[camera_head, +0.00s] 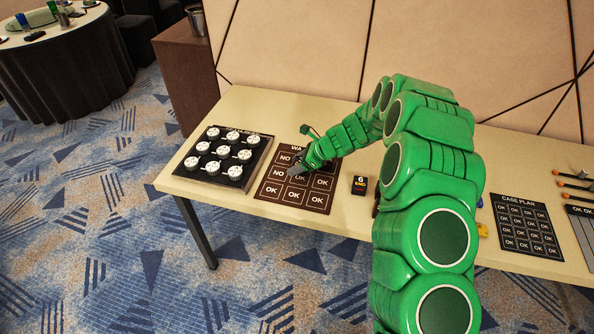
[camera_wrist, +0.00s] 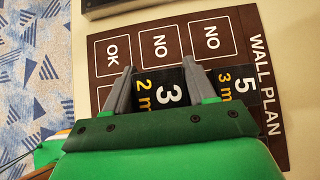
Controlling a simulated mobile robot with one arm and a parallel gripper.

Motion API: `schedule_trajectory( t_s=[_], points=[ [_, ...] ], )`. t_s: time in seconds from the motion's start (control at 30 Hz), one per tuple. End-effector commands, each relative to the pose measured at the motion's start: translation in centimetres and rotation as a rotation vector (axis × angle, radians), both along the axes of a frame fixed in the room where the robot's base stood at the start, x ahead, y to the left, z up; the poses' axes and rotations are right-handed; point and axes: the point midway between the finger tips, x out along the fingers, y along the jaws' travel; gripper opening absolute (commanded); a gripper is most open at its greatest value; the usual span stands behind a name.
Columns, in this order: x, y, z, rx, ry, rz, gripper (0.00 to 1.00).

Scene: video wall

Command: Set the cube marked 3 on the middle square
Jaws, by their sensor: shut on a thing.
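The cube marked 3 (camera_wrist: 168,92) is black, with "3" and "2 m" on its visible face. My gripper (camera_wrist: 160,70) is shut on it, one grey finger on each side. The cube appears over the middle square of the brown wall plan board (camera_wrist: 82,47); I cannot tell whether it touches the board. A black piece marked 5 (camera_wrist: 240,88) lies beside it, toward the title edge. In the head view, my gripper (camera_head: 293,173) is above the board (camera_head: 262,190), and my arm hides part of it.
A black tray of round white knobs (camera_head: 212,187) lies left of the board. A black block marked "6 END" (camera_head: 359,185) stands to its right. A case plan board (camera_head: 502,210) lies further right, near several orange-tipped tools (camera_head: 570,185). Bare table shows along the front edge.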

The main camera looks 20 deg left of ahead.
Motion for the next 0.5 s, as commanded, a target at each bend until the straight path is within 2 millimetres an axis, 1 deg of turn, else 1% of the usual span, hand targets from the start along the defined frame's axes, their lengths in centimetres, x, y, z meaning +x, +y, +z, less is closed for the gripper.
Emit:
schedule_trajectory(
  t_s=[0.23, 0.33, 0.5],
  points=[
    [0.1, 0.1, -2.8, -0.001, 0.003, 0.000, 0.24],
    [0.1, 0.0, -3.2, 0.000, 0.001, -0.001, 0.24],
    [0.1, 0.0, -3.2, 0.000, 0.001, -0.001, 0.24]
  ],
)
